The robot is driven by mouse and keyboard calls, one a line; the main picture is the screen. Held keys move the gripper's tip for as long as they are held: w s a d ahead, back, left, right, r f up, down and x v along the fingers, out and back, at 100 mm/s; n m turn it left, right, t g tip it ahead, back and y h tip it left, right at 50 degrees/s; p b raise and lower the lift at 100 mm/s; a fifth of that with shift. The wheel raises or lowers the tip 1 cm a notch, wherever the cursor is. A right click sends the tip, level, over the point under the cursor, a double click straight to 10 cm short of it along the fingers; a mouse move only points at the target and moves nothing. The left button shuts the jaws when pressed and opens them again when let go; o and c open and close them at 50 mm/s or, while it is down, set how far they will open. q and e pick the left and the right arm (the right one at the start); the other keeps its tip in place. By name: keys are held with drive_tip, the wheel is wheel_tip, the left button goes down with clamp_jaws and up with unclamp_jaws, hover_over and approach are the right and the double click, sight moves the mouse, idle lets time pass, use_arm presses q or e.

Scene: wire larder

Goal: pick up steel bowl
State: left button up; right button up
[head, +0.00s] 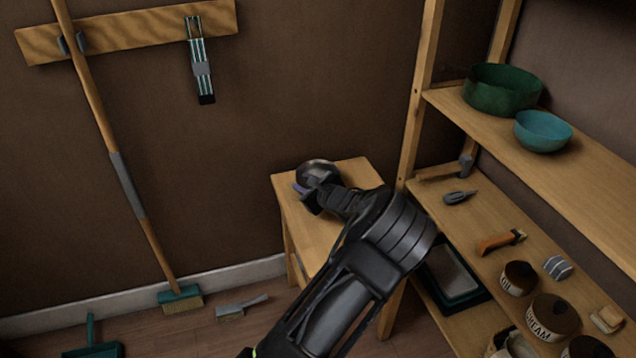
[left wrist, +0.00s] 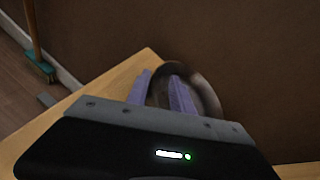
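The steel bowl (head: 318,170) is a dark, shiny round bowl on the small wooden table against the wall. It also shows in the left wrist view (left wrist: 205,90), just beyond and between the fingers. My left gripper (head: 303,190) is at the bowl's near left side. In the left wrist view its two purple fingers (left wrist: 162,88) stand apart, with the left one outside the bowl's edge and the right one over the bowl. Whether they touch the bowl is unclear. Part of the bowl is hidden behind the fingers and gripper body. My right gripper is not in view.
The small wooden table (head: 305,235) has a bare front left part. To the right, a wooden shelf (head: 590,185) holds a green pot (head: 502,90) and a teal bowl (head: 543,132). A lower shelf holds canisters and small tools. A broom (head: 118,165) leans at the left.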

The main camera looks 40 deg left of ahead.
use_arm(q)
clamp_jaws()
drive_tip(key=shift+s, duration=0.1)
idle(0.3)
wheel_tip(320, 180, up, 10)
drive_tip(key=p, duration=0.3)
idle(0.6)
